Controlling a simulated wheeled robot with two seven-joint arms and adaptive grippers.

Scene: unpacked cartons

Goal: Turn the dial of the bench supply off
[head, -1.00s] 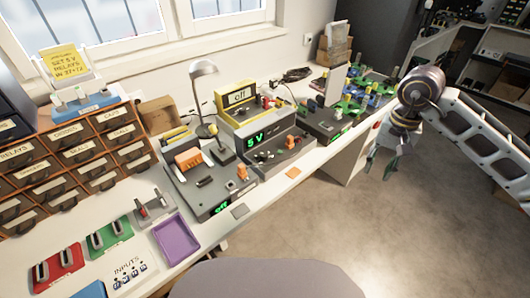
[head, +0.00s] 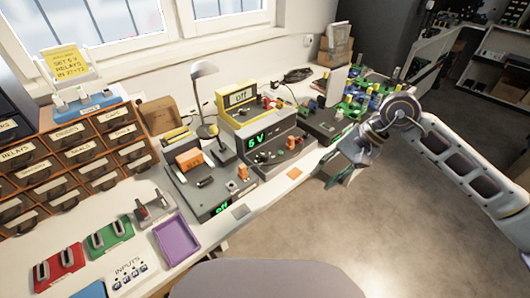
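The bench supply (head: 272,148) is a grey box in the middle of the bench, with a green display that looks like 6 V. Its front carries a dark dial (head: 263,157) and orange parts to the right; the dial's pointer is too small to read. My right gripper (head: 333,178) hangs over the bench's front edge, to the right of the supply and apart from it. Its fingers look spread and empty. My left gripper is not in view.
A yellow meter (head: 238,98) reading Off stands behind the supply. A grey unit with an orange block (head: 189,162) stands to the left. A dark unit (head: 327,124) and green parts (head: 358,104) are to the right. A purple tray (head: 177,240) lies front left.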

